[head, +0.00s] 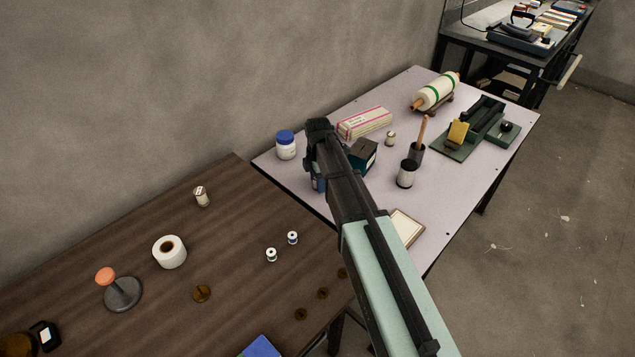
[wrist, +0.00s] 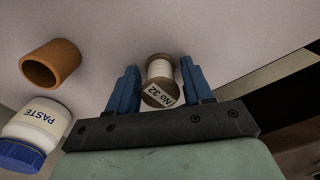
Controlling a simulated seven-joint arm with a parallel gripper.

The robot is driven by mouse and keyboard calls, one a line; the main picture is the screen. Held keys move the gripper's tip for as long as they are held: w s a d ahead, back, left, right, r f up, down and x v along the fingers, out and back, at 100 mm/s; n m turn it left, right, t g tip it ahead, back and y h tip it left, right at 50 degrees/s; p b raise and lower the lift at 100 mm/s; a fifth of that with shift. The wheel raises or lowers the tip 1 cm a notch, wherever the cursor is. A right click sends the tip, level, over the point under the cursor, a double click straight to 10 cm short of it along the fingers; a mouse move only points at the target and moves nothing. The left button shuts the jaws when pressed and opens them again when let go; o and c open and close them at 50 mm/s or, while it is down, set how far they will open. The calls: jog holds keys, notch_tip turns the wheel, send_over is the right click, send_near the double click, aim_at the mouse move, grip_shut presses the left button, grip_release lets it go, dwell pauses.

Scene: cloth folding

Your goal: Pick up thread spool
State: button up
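A thread spool (wrist: 161,72) wound with pale thread, its end labelled "NO 32", shows in the wrist view on the light table top (head: 290,175). It sits between the two blue fingers of my gripper (wrist: 159,66), with a narrow gap on each side. The gripper is open around it and not visibly clamped. In the head view my gripper (head: 318,183) is low over the left end of the light table, and my arm hides this spool.
A paste jar (head: 286,146) stands close left of my gripper; it also shows in the wrist view (wrist: 36,132) beside a brown ring (wrist: 51,64). A dark box (head: 365,154) is to the right. Other small spools lie on the brown table (head: 130,235).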

jog(key=c, duration=0.7)
jog(key=shift+c, duration=0.2)
notch_tip(320, 180, up, 10)
dwell(0.3)
